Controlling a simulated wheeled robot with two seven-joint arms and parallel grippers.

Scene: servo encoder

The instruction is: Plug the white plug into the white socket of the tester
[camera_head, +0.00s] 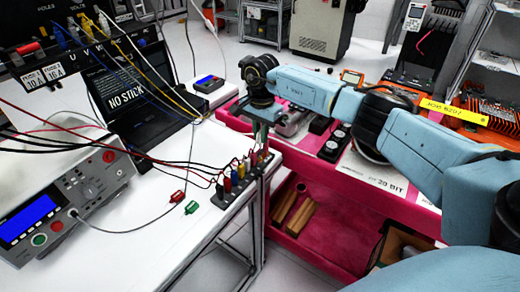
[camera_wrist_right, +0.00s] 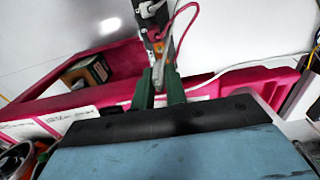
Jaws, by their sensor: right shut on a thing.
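My right gripper (camera_head: 261,138) comes in from the right and points down at the far end of the dark strip of coloured plugs (camera_head: 232,188) on the edge of the white table. In the right wrist view its green fingers (camera_wrist_right: 159,88) are shut on a small pale piece, seemingly the white plug (camera_wrist_right: 158,72). The strip lies just beyond the fingertips there, with white and orange plugs and a red cable on it. The tester (camera_head: 85,190), with a blue screen, stands at the left. I cannot make out its white socket. My left gripper is not in view.
A red plug (camera_head: 178,196) and a green plug (camera_head: 192,207) lie loose on the white table. Red and black cables cross from the tester to the strip. A pink bench (camera_head: 330,240) with parts stands to the right, below my right arm. The table front is clear.

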